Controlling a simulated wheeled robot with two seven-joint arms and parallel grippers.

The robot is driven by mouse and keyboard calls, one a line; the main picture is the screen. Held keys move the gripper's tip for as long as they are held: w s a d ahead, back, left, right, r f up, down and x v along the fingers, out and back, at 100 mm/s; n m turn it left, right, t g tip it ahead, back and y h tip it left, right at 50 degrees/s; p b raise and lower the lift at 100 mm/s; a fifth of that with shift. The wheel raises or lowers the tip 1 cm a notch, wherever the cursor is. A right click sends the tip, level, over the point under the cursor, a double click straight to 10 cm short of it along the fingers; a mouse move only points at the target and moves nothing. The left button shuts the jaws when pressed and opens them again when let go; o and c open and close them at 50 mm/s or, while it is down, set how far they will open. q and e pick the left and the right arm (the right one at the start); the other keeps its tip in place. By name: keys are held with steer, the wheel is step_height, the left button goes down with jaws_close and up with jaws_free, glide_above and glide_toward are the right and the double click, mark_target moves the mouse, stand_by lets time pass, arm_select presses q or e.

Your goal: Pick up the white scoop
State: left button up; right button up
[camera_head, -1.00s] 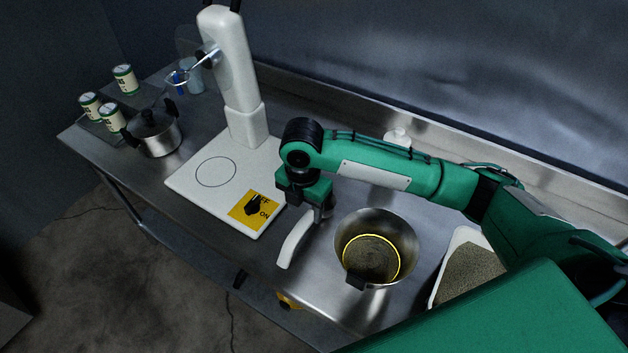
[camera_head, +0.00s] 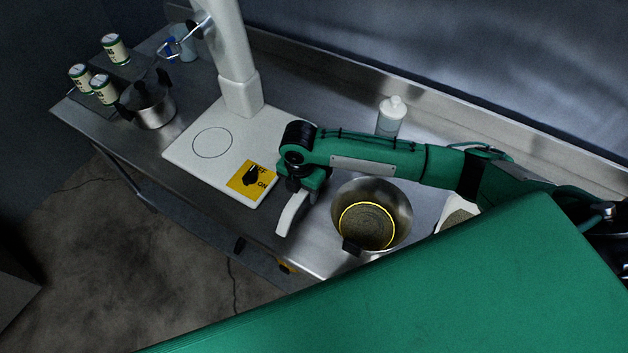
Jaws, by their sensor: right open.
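The white scoop (camera_head: 291,215) lies on the metal counter between the white griddle stand and a steel bowl. Its curved white handle end points toward the counter's front edge. My right gripper (camera_head: 301,196) is right over the scoop's far end, pointing down, and hides that end. The right gripper is open; I cannot tell whether its fingers touch the scoop. My left gripper is not in view.
The steel bowl (camera_head: 401,205) with a yellow ring stands close right of the scoop. The griddle's white base (camera_head: 190,150) is on the left. A bottle (camera_head: 391,118) stands behind my right arm.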

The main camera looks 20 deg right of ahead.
mark_target(302, 191)
step_height(302, 191, down, 3)
steer(key=shift+p, duration=0.55)
steer(key=shift+f, duration=0.25)
steer(key=c, duration=1)
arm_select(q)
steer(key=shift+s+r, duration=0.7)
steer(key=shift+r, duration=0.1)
arm_select(e)
steer(key=shift+c, duration=0.2)
steer(key=shift+r, duration=0.15)
steer(key=shift+r, duration=0.15)
arm_select(q)
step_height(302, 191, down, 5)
steer(key=b, duration=0.5)
arm_select(e)
step_height(302, 191, up, 20)
steer(key=shift+f, duration=0.25)
